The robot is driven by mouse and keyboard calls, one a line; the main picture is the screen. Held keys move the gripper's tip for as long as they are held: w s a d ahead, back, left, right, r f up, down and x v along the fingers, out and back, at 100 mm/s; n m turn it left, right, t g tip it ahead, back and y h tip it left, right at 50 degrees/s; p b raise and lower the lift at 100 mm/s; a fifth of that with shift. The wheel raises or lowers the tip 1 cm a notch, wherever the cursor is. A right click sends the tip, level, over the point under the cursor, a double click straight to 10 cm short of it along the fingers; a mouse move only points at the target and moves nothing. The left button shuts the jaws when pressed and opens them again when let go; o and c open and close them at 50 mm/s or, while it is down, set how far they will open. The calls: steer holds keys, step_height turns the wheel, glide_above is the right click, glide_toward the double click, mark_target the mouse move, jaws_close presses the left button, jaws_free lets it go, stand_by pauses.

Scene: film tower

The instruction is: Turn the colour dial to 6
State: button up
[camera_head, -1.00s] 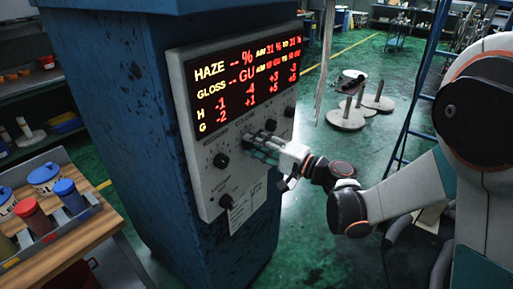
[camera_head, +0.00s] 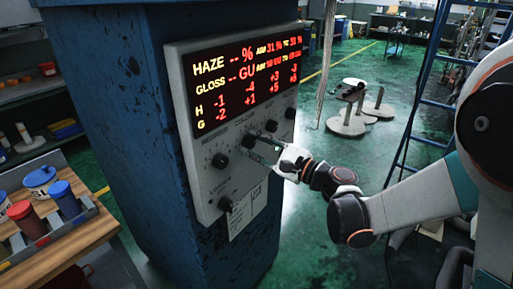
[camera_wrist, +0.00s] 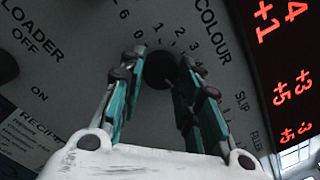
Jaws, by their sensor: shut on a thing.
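The colour dial (camera_wrist: 159,69) is a round black knob under the printed word COLOUR (camera_wrist: 213,37). Numbers are printed around it; 6, 0, 1, 2, 3 and 4 can be read in the wrist view. My gripper (camera_wrist: 162,64) has one teal finger on each side of the dial and is shut on it. In the head view my gripper (camera_head: 259,148) reaches the grey panel (camera_head: 207,185) from the right, at the colour dial (camera_head: 249,141). The dial's pointer cannot be made out, so its setting cannot be told.
A lit red display (camera_head: 245,85) is above. A bench with paint pots (camera_head: 67,198) stands left. A blue ladder (camera_head: 415,110) stands behind my arm.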

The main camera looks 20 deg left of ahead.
steer(key=shift+m, duration=1)
steer(key=o, duration=1.1)
steer(key=shift+c, duration=0.2)
steer(key=shift+d, duration=0.1)
steer(key=v, duration=1.1)
steer(key=shift+s+d, duration=0.3)
steer(key=shift+d, duration=0.05)
